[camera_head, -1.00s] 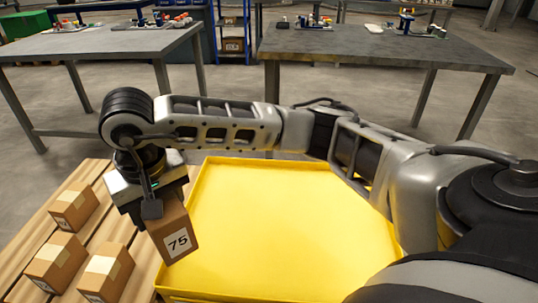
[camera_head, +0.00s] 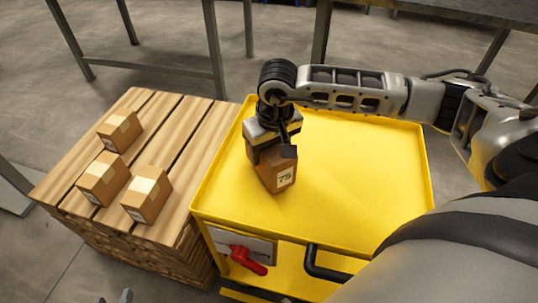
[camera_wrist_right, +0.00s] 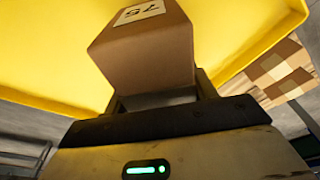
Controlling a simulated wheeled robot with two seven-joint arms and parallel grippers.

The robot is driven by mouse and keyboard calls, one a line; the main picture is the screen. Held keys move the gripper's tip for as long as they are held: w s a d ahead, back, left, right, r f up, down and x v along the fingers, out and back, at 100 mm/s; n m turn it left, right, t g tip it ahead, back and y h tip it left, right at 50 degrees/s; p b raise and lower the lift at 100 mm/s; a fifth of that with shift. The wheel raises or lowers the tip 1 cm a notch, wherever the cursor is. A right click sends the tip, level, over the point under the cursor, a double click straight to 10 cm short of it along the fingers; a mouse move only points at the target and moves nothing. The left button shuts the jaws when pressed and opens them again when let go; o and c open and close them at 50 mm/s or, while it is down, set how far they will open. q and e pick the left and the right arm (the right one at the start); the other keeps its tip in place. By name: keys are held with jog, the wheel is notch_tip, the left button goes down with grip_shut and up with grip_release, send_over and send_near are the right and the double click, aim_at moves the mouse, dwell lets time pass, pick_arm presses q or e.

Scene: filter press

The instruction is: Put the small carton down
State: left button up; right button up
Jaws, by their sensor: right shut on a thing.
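A small brown carton marked 75 (camera_head: 285,177) is in my right gripper (camera_head: 272,150), whose arm comes in from the right in the head view. The carton is over the left part of a yellow tray-topped cart (camera_head: 345,165) and looks tilted. I cannot tell whether it touches the tray floor. In the right wrist view the same carton (camera_wrist_right: 150,50) sits between the jaws of the right gripper (camera_wrist_right: 155,100), with yellow tray behind it. Two small grey tips at the bottom edge of the head view look like my left gripper (camera_head: 114,297); the rest is cut off.
A wooden pallet stack (camera_head: 180,125) stands left of the cart with several taped cartons (camera_head: 147,195) on it. The tray has a raised rim; its middle and right look empty. A black handle (camera_head: 325,265) and a red lever (camera_head: 248,260) are on the cart's near side.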

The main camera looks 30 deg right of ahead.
notch_tip(320, 180, down, 2)
jog(key=shift+a, duration=0.1)
pick_arm(q)
jog(key=shift+d+f, duration=0.15)
jog(key=shift+f, duration=0.05)
pick_arm(e)
jog(key=shift+f, duration=0.1)
jog(key=o, duration=1.3)
pick_arm(q)
jog(key=shift+s+f, duration=0.1)
jog(key=shift+f, duration=0.2)
